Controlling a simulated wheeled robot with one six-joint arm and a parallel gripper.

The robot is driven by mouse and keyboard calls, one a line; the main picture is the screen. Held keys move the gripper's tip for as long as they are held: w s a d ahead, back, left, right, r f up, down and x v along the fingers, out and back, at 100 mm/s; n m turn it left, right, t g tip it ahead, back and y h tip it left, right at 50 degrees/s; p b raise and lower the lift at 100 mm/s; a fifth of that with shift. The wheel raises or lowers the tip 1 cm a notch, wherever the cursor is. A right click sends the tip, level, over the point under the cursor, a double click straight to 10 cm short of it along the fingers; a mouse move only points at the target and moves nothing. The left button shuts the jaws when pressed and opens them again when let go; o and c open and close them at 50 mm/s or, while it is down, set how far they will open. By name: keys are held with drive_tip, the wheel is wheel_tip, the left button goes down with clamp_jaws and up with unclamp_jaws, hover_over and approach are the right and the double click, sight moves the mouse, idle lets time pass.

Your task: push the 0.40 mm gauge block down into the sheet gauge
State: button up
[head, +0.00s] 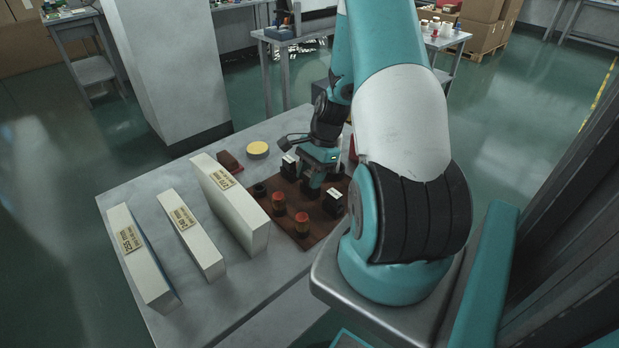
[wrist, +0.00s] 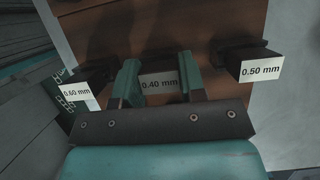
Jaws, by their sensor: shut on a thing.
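The 0.40 mm gauge block (wrist: 159,84), dark with a white label, sits between the two teal fingers of my gripper (wrist: 160,78) in the wrist view. The fingers are shut on its sides. In the head view my gripper (head: 314,184) is low over a brown board (head: 301,238), which seems to be the sheet gauge's base. There the held block is hidden by the gripper. Similar dark blocks stand on either side, labelled 0.60 mm (wrist: 74,91) and 0.50 mm (wrist: 261,68). How deep the held block sits cannot be told.
Red-brown cylinders (head: 302,222) stand on the board's near part. Three long pale labelled blocks (head: 238,205) stand to its left on the grey table (head: 180,300). A yellow round thing (head: 258,149) and a small brown block (head: 230,161) lie behind.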

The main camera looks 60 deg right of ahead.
sight(310, 174)
wheel_tip(310, 174, up, 20)
drive_tip(key=p, duration=0.1)
